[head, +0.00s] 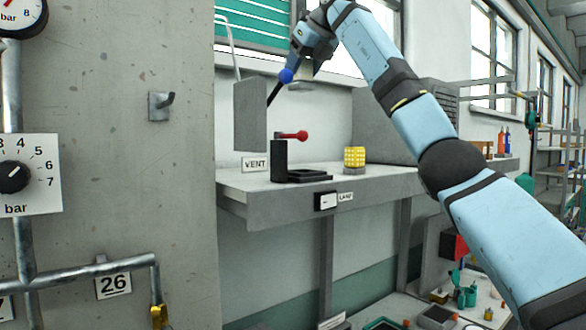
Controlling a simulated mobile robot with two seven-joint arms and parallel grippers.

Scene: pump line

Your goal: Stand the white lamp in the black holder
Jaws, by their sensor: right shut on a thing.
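My right gripper (290,68) is up in front of the window, pointing down and left. It is shut on the blue ball knob (286,76) of a black lever on the grey vent box (250,115). The black holder (303,176) is a low frame on the grey shelf, with a black upright post (278,160) at its left. A red-knobbed lever (300,135) sticks out right from the post. I cannot make out a plainly white lamp. A yellow, pale-spotted, cage-like piece (354,157) stands right of the holder. My left gripper is out of view.
The shelf (390,183) has clear room around the holder. A concrete wall (130,150) with a hook (160,105) stands at left. Green and orange items (465,290) are on a lower surface at right.

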